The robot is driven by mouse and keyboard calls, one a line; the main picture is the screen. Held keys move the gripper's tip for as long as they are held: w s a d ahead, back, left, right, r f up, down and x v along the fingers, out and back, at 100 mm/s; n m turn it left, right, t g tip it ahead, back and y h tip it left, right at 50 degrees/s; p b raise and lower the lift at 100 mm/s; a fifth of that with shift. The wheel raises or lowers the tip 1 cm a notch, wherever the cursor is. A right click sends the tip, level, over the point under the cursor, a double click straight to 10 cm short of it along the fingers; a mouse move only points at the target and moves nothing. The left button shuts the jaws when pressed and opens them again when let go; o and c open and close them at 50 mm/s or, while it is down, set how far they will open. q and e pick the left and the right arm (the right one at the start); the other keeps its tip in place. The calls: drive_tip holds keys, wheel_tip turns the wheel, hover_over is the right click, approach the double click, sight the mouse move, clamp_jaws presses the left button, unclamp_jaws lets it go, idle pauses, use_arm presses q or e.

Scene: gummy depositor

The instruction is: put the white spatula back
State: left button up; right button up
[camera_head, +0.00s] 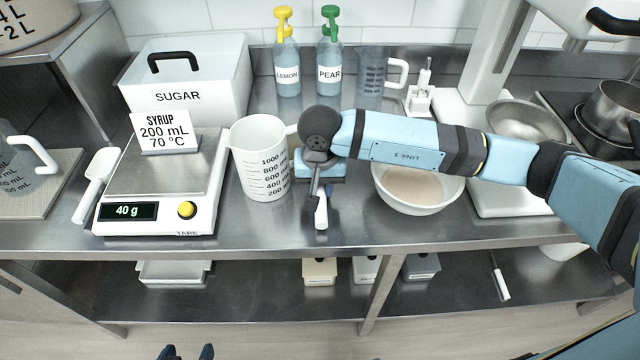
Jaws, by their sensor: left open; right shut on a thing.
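My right gripper (317,190) points down over the front of the steel counter and is shut on the white spatula (321,213). Only a short white length of it shows below the fingers; the rest is hidden by the gripper and wrist. It is just right of the white measuring jug (262,170) and left of the white bowl (418,207). My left gripper (187,353) shows only as two dark fingertips at the bottom edge, apart and empty, low in front of the counter.
Behind are the sugar bin (190,95), lemon bottle (287,72), pear bottle (329,72), clear jug (372,75) and small white holder (419,98). A white-handled tool (501,285) lies on the lower shelf.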

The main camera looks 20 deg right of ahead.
drive_tip(key=shift+f, duration=0.1)
drive_tip(key=shift+f+b, duration=0.35)
drive_tip(key=shift+b, duration=0.05)
drive_tip(key=shift+f, duration=0.15)
drive_tip(key=o, duration=1)
drive_tip(key=r, duration=0.7)
drive_tip(key=r+b, duration=0.1)
drive_tip(key=r, duration=0.6)
drive_tip(key=shift+s, duration=0.2)
